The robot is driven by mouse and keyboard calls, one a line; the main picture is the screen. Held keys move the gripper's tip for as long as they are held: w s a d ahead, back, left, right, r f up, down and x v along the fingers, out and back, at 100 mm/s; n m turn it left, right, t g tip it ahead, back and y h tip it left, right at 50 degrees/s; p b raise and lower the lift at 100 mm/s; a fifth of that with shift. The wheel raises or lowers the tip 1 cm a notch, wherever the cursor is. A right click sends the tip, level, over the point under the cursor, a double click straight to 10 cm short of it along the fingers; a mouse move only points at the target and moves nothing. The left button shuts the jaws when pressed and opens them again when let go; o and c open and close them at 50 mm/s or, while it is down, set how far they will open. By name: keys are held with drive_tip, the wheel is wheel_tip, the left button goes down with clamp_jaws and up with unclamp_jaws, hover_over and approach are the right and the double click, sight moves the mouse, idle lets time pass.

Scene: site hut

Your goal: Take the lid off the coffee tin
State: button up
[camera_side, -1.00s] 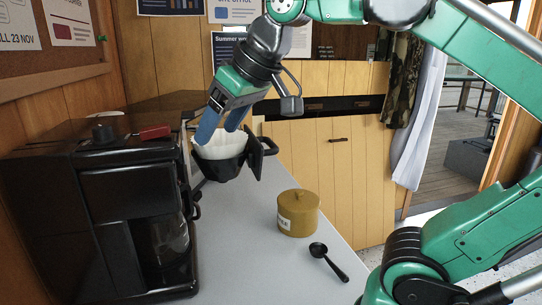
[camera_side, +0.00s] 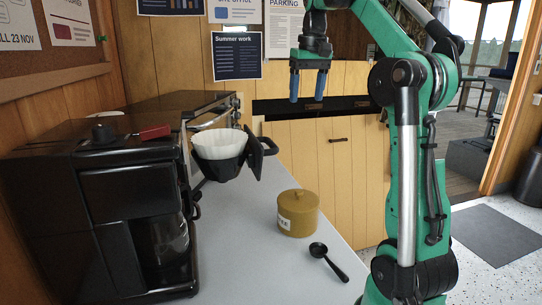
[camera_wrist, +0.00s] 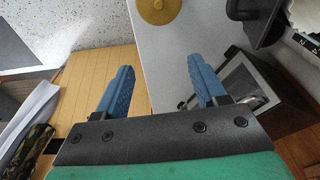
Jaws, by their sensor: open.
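The coffee tin (camera_side: 297,219) is a mustard-coloured round tin with a pale label, upright on the grey counter. Its lid (camera_side: 298,198), the same colour with a small knob, sits on top. In the wrist view the lid (camera_wrist: 158,10) shows from above at the top edge, partly cut off. My gripper (camera_side: 308,98) hangs with its blue fingers pointing down, open and empty, well above and behind the tin in the side view. The wrist view shows its two fingers (camera_wrist: 163,92) spread apart with nothing between them.
A black scoop (camera_side: 328,262) lies in front of the tin. A black coffee machine (camera_side: 110,215) stands on the left, with its filter holder (camera_side: 220,165) and white paper filter (camera_side: 217,143) swung out over the counter (camera_side: 235,250).

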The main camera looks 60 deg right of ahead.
hover_over(299, 191)
drive_tip(key=f, duration=1.8)
drive_tip(key=shift+s+a, duration=0.35)
drive_tip(key=shift+s, duration=0.05)
drive_tip(key=shift+w+d+f, duration=0.15)
drive_tip(key=shift+f, duration=1.25)
drive_tip(key=shift+w+d+f, duration=0.1)
drive_tip(key=shift+w+f, duration=0.05)
drive_tip(key=shift+f, duration=1.25)
clamp_jaws()
